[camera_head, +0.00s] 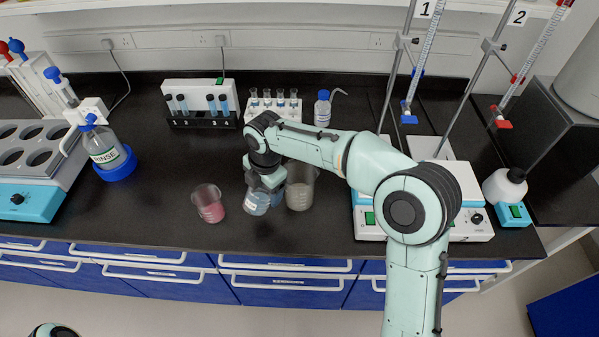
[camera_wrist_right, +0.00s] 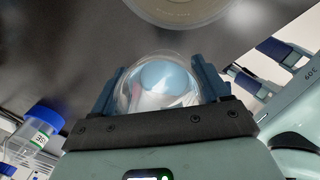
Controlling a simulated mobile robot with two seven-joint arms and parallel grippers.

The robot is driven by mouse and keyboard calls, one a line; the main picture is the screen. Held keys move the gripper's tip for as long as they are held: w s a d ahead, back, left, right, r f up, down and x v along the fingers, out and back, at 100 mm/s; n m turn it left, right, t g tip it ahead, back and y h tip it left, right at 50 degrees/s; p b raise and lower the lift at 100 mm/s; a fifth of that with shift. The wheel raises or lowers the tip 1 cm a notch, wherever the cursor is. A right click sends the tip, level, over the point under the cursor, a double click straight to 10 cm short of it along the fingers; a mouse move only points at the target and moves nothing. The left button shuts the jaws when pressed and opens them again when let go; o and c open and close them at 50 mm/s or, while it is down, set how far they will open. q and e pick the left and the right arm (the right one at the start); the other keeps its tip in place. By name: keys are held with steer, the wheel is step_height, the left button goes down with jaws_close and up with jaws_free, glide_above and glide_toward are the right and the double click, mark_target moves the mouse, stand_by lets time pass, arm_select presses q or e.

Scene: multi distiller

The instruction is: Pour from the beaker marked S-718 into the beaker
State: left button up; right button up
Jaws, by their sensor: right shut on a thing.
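My right gripper (camera_head: 266,180) is shut on a clear beaker with blue liquid (camera_head: 257,202). In the right wrist view this beaker (camera_wrist_right: 168,80) sits between the two fingers. It has a pale label in the head view, too small to read. A beaker with pink liquid (camera_head: 209,206) stands apart on the bench, left of the held one. A larger beaker with greyish contents (camera_head: 300,190) stands close on the right; a round rim (camera_wrist_right: 180,12) shows at the top of the wrist view. I cannot read S-718 on any beaker. My left gripper is not in view.
A tube rack (camera_head: 203,118) and a vial rack (camera_head: 273,104) stand behind. A wash bottle (camera_head: 322,108) is at the back. The RINSE bottle (camera_head: 108,152) is left, and hotplates with burette stands (camera_head: 455,222) are right. The black bench front left of the pink beaker is clear.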

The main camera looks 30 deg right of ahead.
steer(key=shift+d, duration=0.3)
steer(key=shift+w+d+r+y, duration=0.15)
steer(key=shift+r+y, duration=0.15)
steer(key=shift+y, duration=0.2)
steer(key=shift+d+r, duration=0.25)
steer(key=shift+r, duration=0.25)
steer(key=shift+d+r+y, duration=0.3)
steer(key=shift+r+y, duration=0.15)
steer(key=shift+y, duration=0.25)
steer(key=shift+d+r+y, duration=0.1)
steer(key=shift+d+y, duration=0.05)
steer(key=shift+y, duration=0.25)
steer(key=shift+r+y, duration=0.25)
steer(key=shift+y, duration=0.25)
steer(key=shift+r+y, duration=0.25)
steer(key=shift+y, duration=0.35)
steer(key=shift+r, duration=0.1)
